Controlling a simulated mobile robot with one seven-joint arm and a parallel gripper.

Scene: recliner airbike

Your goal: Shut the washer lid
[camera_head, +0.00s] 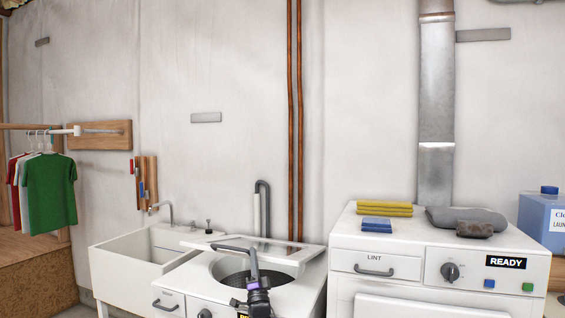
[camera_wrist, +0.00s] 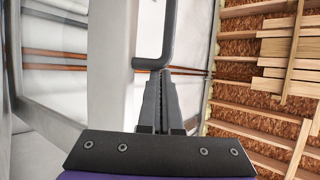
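The white washer (camera_head: 180,291) stands low in the middle of the head view, its round top opening and dark drum (camera_head: 237,278) partly exposed. Its white lid (camera_head: 300,256) is raised at the back of the opening. A grey bent handle (camera_head: 236,249) on the lid reaches forward. My gripper (camera_head: 256,283) is in front of the opening, at the lower end of the handle. In the wrist view, the fingers of my gripper (camera_wrist: 163,72) are together, with their tips right at the bend of the handle (camera_wrist: 168,35). I cannot tell whether they touch it.
A white sink (camera_head: 125,262) adjoins the washer on the left. A dryer (camera_head: 440,262) stands at right, with folded cloths (camera_head: 384,208) on top. A grey hose (camera_head: 262,210) and copper pipes (camera_head: 294,120) rise behind the washer. Shirts (camera_head: 50,192) hang far left.

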